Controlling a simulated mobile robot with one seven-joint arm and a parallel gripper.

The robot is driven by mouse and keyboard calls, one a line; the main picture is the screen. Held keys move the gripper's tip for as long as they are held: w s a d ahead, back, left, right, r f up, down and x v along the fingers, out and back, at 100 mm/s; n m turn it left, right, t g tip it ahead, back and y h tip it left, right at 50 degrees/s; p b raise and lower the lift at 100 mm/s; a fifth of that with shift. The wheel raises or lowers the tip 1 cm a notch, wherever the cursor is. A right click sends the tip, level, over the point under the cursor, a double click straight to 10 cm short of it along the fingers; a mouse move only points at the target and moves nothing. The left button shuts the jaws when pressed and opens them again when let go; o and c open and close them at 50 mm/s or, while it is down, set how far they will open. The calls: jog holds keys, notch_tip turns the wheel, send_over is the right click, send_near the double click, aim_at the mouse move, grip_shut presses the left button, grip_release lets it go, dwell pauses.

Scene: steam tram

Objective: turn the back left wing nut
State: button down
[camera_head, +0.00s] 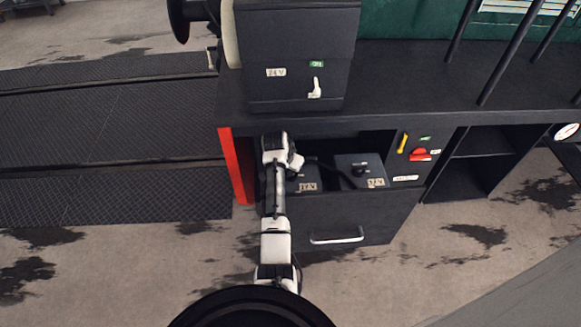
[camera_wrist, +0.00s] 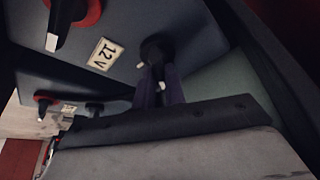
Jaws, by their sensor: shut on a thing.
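An open drawer (camera_head: 345,215) holds two dark battery boxes labelled 12V, a left one (camera_head: 306,184) and a right one (camera_head: 374,182). My gripper (camera_wrist: 160,88) reaches into the drawer over the left battery, which fills the upper left of the wrist view (camera_wrist: 110,70). Its fingers are shut on a black wing nut (camera_wrist: 155,50) with a small white tip, on a black post beside the 12V label. Another black wing nut (camera_wrist: 62,22) with a white tip sits on a red ring on the same battery. In the head view my arm hides the gripped nut.
A dark cabinet top (camera_head: 400,85) overhangs the drawer, with a 24V box (camera_head: 295,55) on it. A red post (camera_head: 239,165) stands left of the drawer. A red switch (camera_head: 420,155) and a yellow handle (camera_head: 403,143) are at the right. A cable crosses toward the right battery.

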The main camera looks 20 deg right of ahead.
jog(key=shift+w+a+m+g+h+b, duration=0.1)
jog(key=shift+m+g+h+b, duration=0.4)
jog(key=shift+m, duration=1.6)
jog(key=shift+g, duration=0.3)
jog(key=c, duration=1.5)
grip_release()
jog(key=shift+o, duration=0.2)
jog(key=b+v, duration=0.3)
jog(key=v, duration=1)
jog(key=shift+r, duration=0.45)
